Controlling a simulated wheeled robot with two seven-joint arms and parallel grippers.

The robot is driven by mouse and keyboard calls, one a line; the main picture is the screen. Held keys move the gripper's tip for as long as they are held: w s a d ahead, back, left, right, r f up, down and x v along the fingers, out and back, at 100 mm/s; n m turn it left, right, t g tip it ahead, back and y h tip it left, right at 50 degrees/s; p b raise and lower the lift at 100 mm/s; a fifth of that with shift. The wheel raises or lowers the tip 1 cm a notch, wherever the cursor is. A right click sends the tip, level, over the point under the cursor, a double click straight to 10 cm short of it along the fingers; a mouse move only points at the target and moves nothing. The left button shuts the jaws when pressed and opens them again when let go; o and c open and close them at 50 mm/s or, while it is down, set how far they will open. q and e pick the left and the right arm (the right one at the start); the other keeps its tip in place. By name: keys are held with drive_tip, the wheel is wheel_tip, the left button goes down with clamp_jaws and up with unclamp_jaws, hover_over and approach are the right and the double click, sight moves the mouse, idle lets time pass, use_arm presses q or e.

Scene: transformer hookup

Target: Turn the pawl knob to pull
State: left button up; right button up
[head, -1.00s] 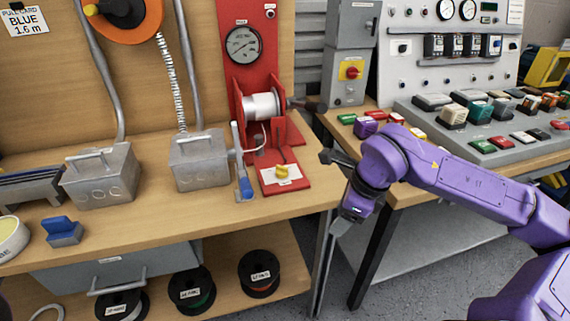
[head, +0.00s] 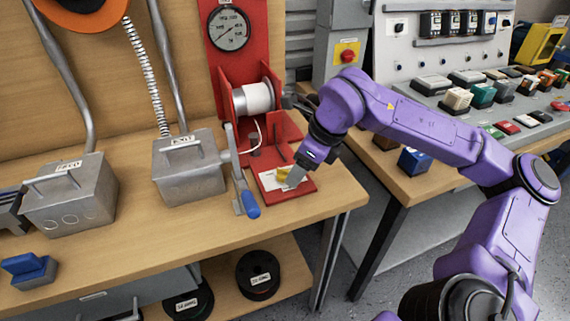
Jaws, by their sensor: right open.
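The yellow pawl knob (head: 281,174) sits on a white label plate (head: 267,181) on the base of the red winch stand (head: 306,184). My right gripper (head: 292,179) is at the knob, coming down from the upper right, and partly covers it. I cannot tell whether the fingers touch the knob. The label's words are too small to read. The winch carries a white drum (head: 258,97) and a round gauge (head: 228,29). My left gripper is not in view.
A lever with a blue handle (head: 250,204) stands just left of the knob. Grey metal boxes (head: 190,168) (head: 70,196) sit further left on the wooden bench (head: 128,232). A control panel with several coloured blocks stands on the right table (head: 405,186).

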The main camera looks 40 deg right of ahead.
sight(284, 170)
drive_tip(key=w+a, duration=0.1)
drive_tip(key=w, duration=0.1)
drive_tip(key=shift+w+a+f, duration=0.35)
drive_tip(key=shift+a+f, duration=0.05)
drive_tip(key=shift+f, duration=0.15)
drive_tip(key=c, duration=1)
